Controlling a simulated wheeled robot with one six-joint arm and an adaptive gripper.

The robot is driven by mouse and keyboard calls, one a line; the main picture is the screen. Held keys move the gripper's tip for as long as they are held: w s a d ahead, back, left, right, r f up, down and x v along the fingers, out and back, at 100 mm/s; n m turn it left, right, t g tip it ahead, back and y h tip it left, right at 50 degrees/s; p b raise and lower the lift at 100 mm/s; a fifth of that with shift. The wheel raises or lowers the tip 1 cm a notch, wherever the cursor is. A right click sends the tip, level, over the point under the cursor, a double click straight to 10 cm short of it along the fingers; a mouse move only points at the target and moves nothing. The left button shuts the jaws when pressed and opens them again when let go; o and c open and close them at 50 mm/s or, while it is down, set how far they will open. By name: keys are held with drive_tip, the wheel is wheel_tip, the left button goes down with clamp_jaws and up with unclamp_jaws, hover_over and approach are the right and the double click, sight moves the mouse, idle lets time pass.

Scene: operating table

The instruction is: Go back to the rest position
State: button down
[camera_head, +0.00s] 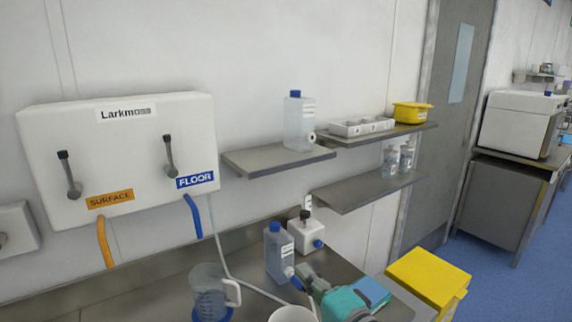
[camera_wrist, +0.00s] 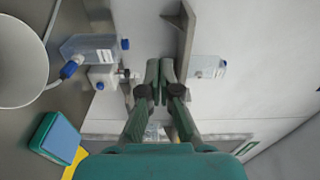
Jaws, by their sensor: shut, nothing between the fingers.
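My gripper (camera_wrist: 160,68) is in the middle of the wrist view, its two dark green fingers together and nothing between them. In the head view my gripper (camera_head: 305,274) shows low in the picture, over the counter, just right of a clear bottle with a blue cap (camera_head: 277,250). That bottle also shows left of the fingers in the wrist view (camera_wrist: 90,48). A rest position is not marked in either view.
A white container (camera_head: 308,233) stands behind the bottle. A clear jug (camera_head: 210,290), a white bowl (camera_head: 292,314) and a yellow bin (camera_head: 428,276) are nearby. Blue floor is open at right.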

drive_tip(key=s+d+f+n+h, duration=0.1)
drive_tip(key=s+d+f+h, duration=0.3)
drive_tip(key=s+f, duration=0.55)
drive_tip(key=s+d+f+n+h, duration=0.2)
drive_tip(key=s+d+f, duration=0.45)
drive_tip(key=f, duration=0.65)
drive_tip(key=s+d+f+n+h, duration=0.1)
drive_tip(key=s+n, duration=0.3)
drive_tip(key=s, duration=0.9)
drive_tip(key=s+d+f+n+h, duration=0.2)
drive_tip(key=s+d+n, duration=0.1)
drive_tip(key=s, duration=1.1)
drive_tip(key=shift+n+g, duration=0.3)
drive_tip(key=shift+n, duration=0.4)
